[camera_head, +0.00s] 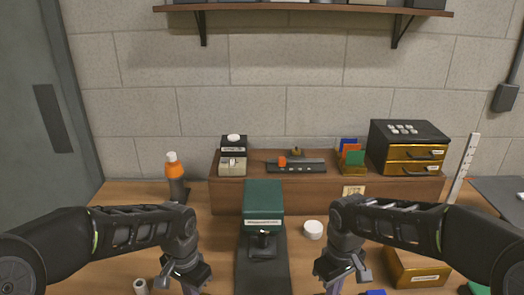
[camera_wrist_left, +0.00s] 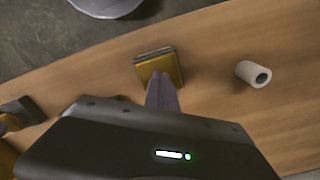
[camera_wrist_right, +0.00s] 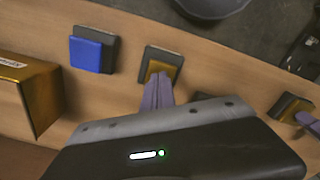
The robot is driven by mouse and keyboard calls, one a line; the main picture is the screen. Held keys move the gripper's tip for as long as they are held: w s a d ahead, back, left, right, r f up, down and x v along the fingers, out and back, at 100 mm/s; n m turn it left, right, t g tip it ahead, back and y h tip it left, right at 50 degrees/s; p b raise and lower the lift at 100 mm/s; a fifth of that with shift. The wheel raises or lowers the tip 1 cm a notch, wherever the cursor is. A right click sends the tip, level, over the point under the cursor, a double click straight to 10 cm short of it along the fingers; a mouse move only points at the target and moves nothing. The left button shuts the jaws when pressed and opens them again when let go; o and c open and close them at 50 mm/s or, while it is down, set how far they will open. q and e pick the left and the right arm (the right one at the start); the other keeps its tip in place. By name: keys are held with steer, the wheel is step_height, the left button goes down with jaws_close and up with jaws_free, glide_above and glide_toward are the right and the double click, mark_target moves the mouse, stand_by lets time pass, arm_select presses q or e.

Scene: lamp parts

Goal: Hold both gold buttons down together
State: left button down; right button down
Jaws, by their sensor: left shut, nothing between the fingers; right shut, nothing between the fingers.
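One gold button (camera_wrist_left: 161,68) on a dark square base shows in the left wrist view. The purple fingertips of my shut left gripper (camera_wrist_left: 161,88) are over its near side. A second gold button (camera_wrist_right: 160,68) on a similar base shows in the right wrist view. My right gripper (camera_wrist_right: 158,92) is also shut, with its fingertips over that button's near side. I cannot tell whether either fingertip touches or presses its button. In the head view my left gripper (camera_head: 189,288) and right gripper (camera_head: 335,288) point down at the near table, and the buttons are mostly cut off.
A blue button (camera_wrist_right: 90,50) and a gold box (camera_wrist_right: 38,98) stand left of the gold button in the right wrist view. A white roll (camera_wrist_left: 253,73) lies right of the other. A green-topped device (camera_head: 262,200) stands between my arms, with a white lid (camera_head: 313,229) beside it.

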arm_select(q)
steer(key=shift+s+f, duration=0.25)
steer(key=shift+f, duration=0.05)
arm_select(e)
steer(key=shift+f, duration=1)
steer(key=shift+s+f, duration=0.15)
steer(key=shift+f, duration=0.1)
stand_by(1.5)
arm_select(q)
steer(key=shift+a, duration=0.1)
arm_select(e)
steer(key=shift+r, duration=3.75)
